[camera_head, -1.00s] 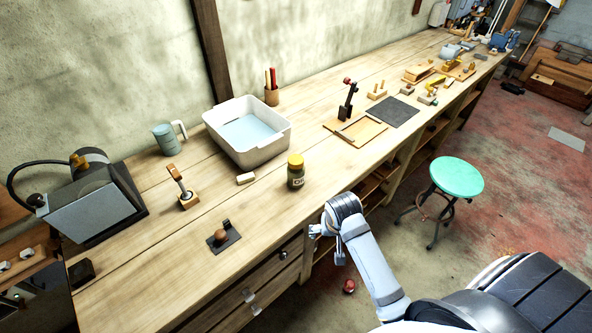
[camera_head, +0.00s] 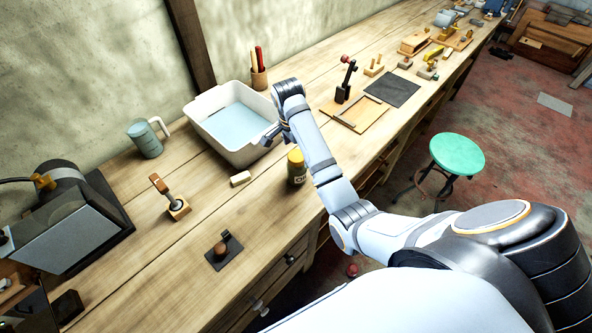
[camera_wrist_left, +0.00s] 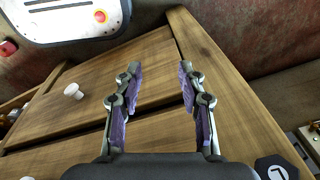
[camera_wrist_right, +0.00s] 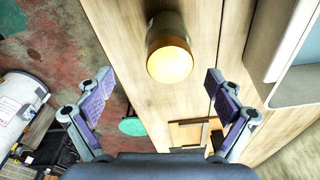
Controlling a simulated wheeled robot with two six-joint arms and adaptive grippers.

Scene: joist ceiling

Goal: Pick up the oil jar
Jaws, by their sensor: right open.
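The oil jar (camera_head: 296,168) stands upright on the workbench, dark with a yellow lid, just below my right gripper in the head view. Part of its label and its right side are hidden by my right arm. In the right wrist view the jar (camera_wrist_right: 170,50) shows lid-first, ahead of and between the open fingers, not touching them. My right gripper (camera_head: 272,137) is open and empty, above the bench between the jar and the white basin. My left gripper (camera_wrist_left: 158,92) is open and empty in front of wooden drawers; it is not visible in the head view.
The white basin (camera_head: 204,112) with water stands behind the jar. A small pale block (camera_head: 240,179) lies left of it. A wooden tray (camera_head: 375,113) and a dark mat (camera_head: 390,90) lie to the right. A teal stool (camera_head: 457,153) stands on the floor.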

